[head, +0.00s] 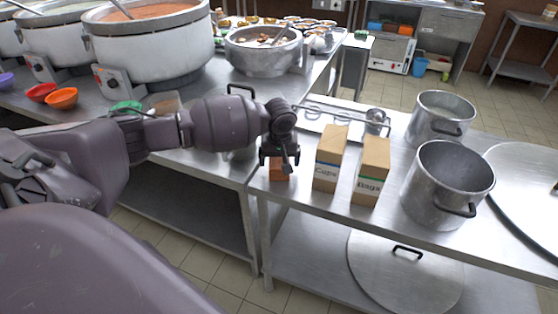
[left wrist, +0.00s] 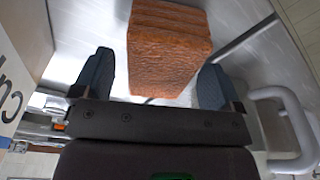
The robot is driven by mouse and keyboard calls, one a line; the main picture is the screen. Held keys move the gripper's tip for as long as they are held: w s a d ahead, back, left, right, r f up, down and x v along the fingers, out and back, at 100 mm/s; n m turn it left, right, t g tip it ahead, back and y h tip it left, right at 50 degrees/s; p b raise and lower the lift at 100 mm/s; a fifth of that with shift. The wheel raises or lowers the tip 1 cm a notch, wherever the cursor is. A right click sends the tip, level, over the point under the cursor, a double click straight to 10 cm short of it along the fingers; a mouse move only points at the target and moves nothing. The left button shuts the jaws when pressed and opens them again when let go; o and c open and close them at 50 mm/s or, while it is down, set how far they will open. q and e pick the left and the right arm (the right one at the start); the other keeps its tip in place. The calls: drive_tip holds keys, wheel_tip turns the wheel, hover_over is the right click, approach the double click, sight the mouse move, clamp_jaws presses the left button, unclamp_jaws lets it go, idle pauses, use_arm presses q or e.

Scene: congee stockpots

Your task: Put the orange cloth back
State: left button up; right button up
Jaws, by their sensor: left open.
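The orange cloth (head: 279,173) is a folded, layered block on the steel table near its left front corner. In the left wrist view the cloth (left wrist: 170,48) lies between and just beyond the two fingertips. My left gripper (head: 279,154) is directly above the cloth in the head view and hides part of it. In the left wrist view the left gripper (left wrist: 155,82) is open, with a finger on either side of the cloth's near end. I cannot tell whether the fingers touch it. My right gripper is not in view.
A "Cups" box (head: 328,160) and a "Bags" box (head: 370,172) stand just right of the cloth. Two steel pots (head: 445,185) and a large lid (head: 528,180) are further right. A wire rack (head: 340,115) is behind. Stockpots (head: 150,50) and bowls (head: 62,99) fill the left counter.

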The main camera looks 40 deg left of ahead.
sight(279, 163)
use_arm(q)
wheel_tip(279, 163, up, 11)
drive_tip(key=s+p, duration=0.1)
drive_tip(key=p, duration=0.1)
drive_tip(key=shift+s+d, duration=0.2)
drive_tip(key=shift+d, duration=0.25)
drive_tip(key=shift+f, duration=0.15)
drive_tip(key=s+d+f+m+h, duration=0.1)
drive_tip(key=s+d+f+m, duration=0.2)
drive_tip(key=s+d+f, duration=0.5)
drive_tip(key=s+d+f+m+h, duration=0.1)
drive_tip(key=s+d+f+m, duration=0.35)
drive_tip(key=s, duration=0.65)
drive_tip(key=s+a+r+t+y, duration=0.2)
drive_tip(key=s+a, duration=0.1)
drive_tip(key=s, duration=1.4)
drive_tip(key=w+f+t, duration=0.7)
drive_tip(key=f, duration=0.3)
drive_tip(key=shift+f+m+t+h, duration=0.2)
drive_tip(key=shift+m+t+h, duration=0.15)
drive_tip(key=shift+t+h, duration=0.05)
